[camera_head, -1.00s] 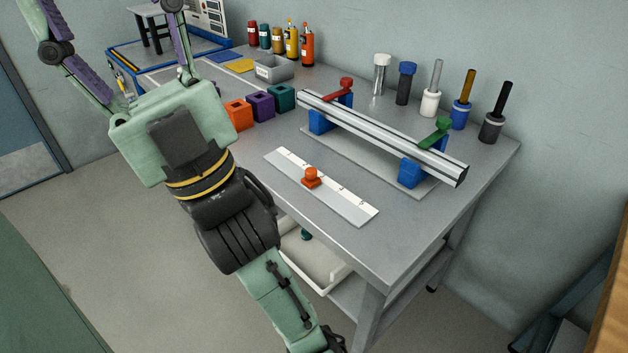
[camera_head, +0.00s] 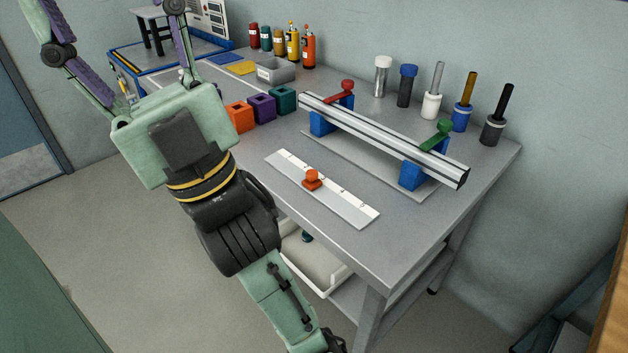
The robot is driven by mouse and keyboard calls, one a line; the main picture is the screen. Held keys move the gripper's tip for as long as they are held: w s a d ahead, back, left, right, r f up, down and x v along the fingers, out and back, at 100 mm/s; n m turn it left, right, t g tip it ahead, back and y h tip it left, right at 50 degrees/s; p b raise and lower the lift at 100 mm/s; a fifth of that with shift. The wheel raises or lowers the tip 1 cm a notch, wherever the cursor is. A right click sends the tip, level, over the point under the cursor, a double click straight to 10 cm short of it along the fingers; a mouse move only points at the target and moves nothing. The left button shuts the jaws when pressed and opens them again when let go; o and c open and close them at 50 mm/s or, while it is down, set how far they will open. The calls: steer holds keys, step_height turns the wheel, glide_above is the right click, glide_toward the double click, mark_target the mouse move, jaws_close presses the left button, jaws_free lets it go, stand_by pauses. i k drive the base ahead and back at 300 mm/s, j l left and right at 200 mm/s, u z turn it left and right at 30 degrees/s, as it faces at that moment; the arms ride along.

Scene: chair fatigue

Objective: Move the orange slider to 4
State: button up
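The orange slider (camera_head: 312,179) is a small knob on a base, sitting near the middle of a long white scale plate (camera_head: 345,207) that lies on the grey workbench. Marks run along the plate's far edge, but the digits are too small to read. My arm's large green and black links fill the left and lower middle, left of the plate and apart from the slider.
Behind the plate, a metal rail (camera_head: 385,137) sits on blue supports with red and green clamps. Orange (camera_head: 240,116), purple (camera_head: 262,108) and teal (camera_head: 283,99) blocks stand left of it. Several handled tools line the back. The bench around the plate's front end is clear.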

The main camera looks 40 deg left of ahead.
mark_target(311, 183)
steer(key=i+j+u, duration=0.15)
steer(key=u, duration=0.3)
steer(key=i+j+u, duration=0.15)
steer(key=u, duration=0.3)
steer(key=i+j+u, duration=0.1)
steer(key=u, duration=0.35)
steer(key=i, duration=0.05)
